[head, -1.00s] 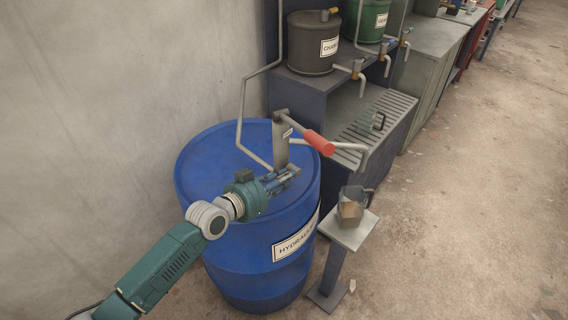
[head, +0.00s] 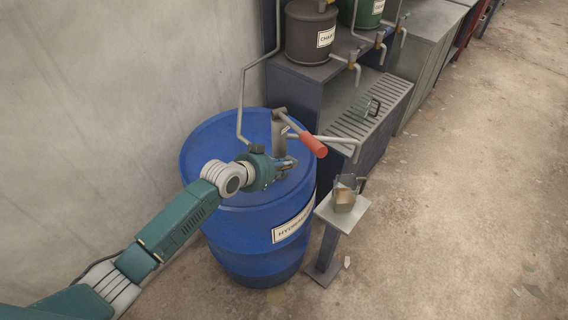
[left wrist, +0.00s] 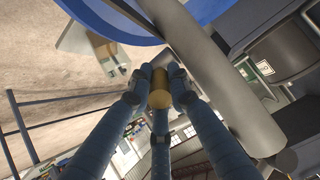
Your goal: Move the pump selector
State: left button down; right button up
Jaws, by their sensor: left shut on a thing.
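The blue drum (head: 240,240) stands against the wall and carries a grey hand pump (head: 279,135) with a red-gripped lever (head: 313,145). My left gripper (head: 288,164) is at the near side of the pump body, low above the drum top. In the left wrist view its fingers (left wrist: 159,90) are shut around a small brass-coloured knob (left wrist: 160,97), which looks like the selector. The pump's thick grey body (left wrist: 215,70) passes close beside the fingers. In the head view the gripper hides the knob. My right gripper is not in view.
A small stand (head: 343,215) with a jug (head: 345,195) is right of the drum. The pump's bent pipes reach up left and out right. A grated bench (head: 372,122) with a grey container (head: 311,35) stands behind. Open floor lies to the right.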

pick_arm(q)
jog(key=shift+s+a+f, duration=0.1)
jog(key=shift+s+f, duration=0.1)
jog(key=shift+f, duration=0.1)
jog(key=c, duration=1.7)
grip_release()
jog(key=shift+c, duration=0.2)
jog(key=shift+o, duration=0.6)
jog(key=shift+w+r, duration=0.1)
jog(key=shift+r, duration=0.1)
jog(key=v, duration=0.8)
jog(key=shift+f, duration=0.2)
